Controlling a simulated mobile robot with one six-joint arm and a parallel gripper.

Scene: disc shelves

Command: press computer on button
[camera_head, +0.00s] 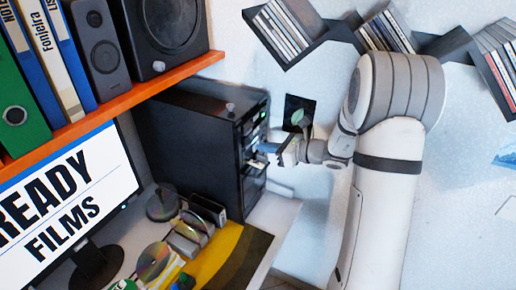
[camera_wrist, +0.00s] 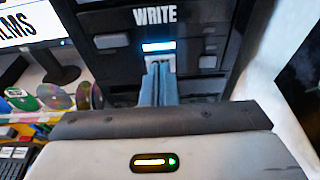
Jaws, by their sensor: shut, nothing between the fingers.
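The black computer tower (camera_head: 185,140) stands on the desk under the orange shelf, its front facing right. My gripper (camera_head: 262,148) is at that front, with its blue fingers pointing at it. In the wrist view the shut fingers (camera_wrist: 158,72) reach to the computer front (camera_wrist: 112,68), just below a glowing blue-white strip (camera_wrist: 158,47). A pale patch shows at the fingertips; I cannot tell whether they touch it. The fingers hide part of the front there, and I cannot make out the on button for certain. Nothing is held.
A lit monitor (camera_head: 60,195) reading "READY FILMS" stands left of the computer. Discs (camera_head: 153,262) in a rack lie on the desk in front. The orange shelf (camera_head: 120,100) holds binders and speakers above. Wall shelves with cases (camera_head: 285,30) hang behind my arm.

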